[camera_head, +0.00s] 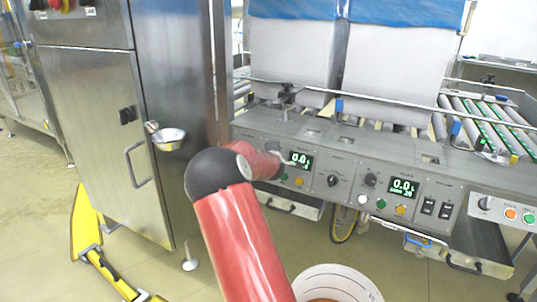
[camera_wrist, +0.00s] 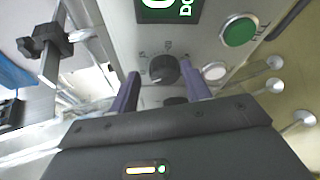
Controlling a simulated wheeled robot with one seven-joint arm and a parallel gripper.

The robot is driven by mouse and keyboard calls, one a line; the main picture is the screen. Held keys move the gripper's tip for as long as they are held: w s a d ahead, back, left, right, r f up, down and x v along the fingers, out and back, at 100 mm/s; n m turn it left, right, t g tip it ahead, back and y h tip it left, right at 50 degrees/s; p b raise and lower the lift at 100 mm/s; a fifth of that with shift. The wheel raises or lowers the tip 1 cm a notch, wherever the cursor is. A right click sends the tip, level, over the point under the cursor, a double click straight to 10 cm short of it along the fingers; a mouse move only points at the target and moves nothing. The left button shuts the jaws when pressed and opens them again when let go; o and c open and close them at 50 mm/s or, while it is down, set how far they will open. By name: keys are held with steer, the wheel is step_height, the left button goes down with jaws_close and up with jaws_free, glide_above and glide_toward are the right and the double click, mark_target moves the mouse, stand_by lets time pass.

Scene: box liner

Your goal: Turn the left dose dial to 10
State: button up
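The left dose dial (camera_wrist: 164,70) is a round dark knob on a grey panel in the wrist view, with small scale marks around it, too blurred to read surely. My gripper (camera_wrist: 160,72) is open. Its two purple fingers point at the panel, one on each side of the dial, with a visible gap to it on both sides. I cannot tell how deep the fingertips reach. In the head view my red arm hides this dial. The left dose display (camera_head: 300,160) beside it reads about 0.0. Part of the display (camera_wrist: 168,8) shows in the wrist view.
Beside the dial are a green button (camera_wrist: 238,30) and a white button (camera_wrist: 214,72). Farther right on the panel are a second knob (camera_head: 333,180), the right dial (camera_head: 370,180) and the right display (camera_head: 402,187).

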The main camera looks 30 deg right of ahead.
steer(key=shift+o, duration=0.8)
steer(key=shift+f, duration=0.15)
steer(key=shift+a, duration=0.1)
steer(key=v, duration=0.8)
steer(key=shift+b, duration=0.45)
